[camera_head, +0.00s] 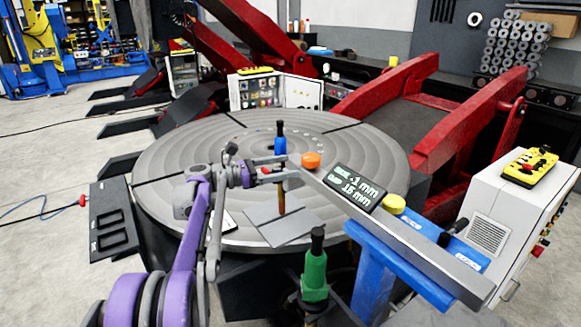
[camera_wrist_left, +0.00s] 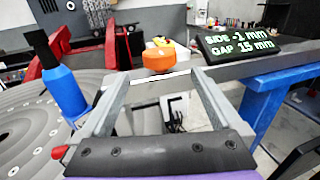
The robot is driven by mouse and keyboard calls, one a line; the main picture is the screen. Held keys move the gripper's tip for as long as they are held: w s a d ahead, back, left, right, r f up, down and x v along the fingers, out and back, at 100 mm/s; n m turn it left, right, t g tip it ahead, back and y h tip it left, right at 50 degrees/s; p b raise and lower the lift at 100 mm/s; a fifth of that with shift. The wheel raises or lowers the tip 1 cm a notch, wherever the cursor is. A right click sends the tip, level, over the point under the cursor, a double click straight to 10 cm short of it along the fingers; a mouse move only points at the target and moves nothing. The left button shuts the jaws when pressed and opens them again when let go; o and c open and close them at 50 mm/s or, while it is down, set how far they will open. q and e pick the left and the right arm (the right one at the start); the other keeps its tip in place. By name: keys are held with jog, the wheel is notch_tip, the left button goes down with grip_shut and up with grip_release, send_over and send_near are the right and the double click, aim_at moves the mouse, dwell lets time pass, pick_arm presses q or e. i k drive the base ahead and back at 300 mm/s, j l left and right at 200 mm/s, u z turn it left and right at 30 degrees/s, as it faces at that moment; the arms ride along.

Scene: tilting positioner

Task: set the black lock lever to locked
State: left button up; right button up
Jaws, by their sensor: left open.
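The black lock lever (camera_head: 453,232) appears as a short black handle with a rounded end, beside the blue block (camera_head: 466,258) on the long grey bar. I cannot read its setting. My left gripper (camera_head: 297,168) is open and empty at the far left end of the bar, just short of an orange knob (camera_head: 310,160), well away from the lever. In the left wrist view, the fingers of my left gripper (camera_wrist_left: 160,77) are spread, with the orange knob (camera_wrist_left: 158,61) just past their tips. A dark shape at that view's lower right may be the lever; I cannot tell.
A display (camera_head: 356,186) reads SIDE -1 mm, GAP 15 mm. A yellow knob (camera_head: 393,203) stands on the bar. A blue black-topped tool (camera_head: 280,145) and a green one (camera_head: 315,273) stand upright nearby. The round grey table (camera_head: 185,155) lies behind; a white cabinet (camera_head: 505,220) stands right.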

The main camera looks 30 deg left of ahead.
aim_at(444, 238)
jog(key=k, duration=1)
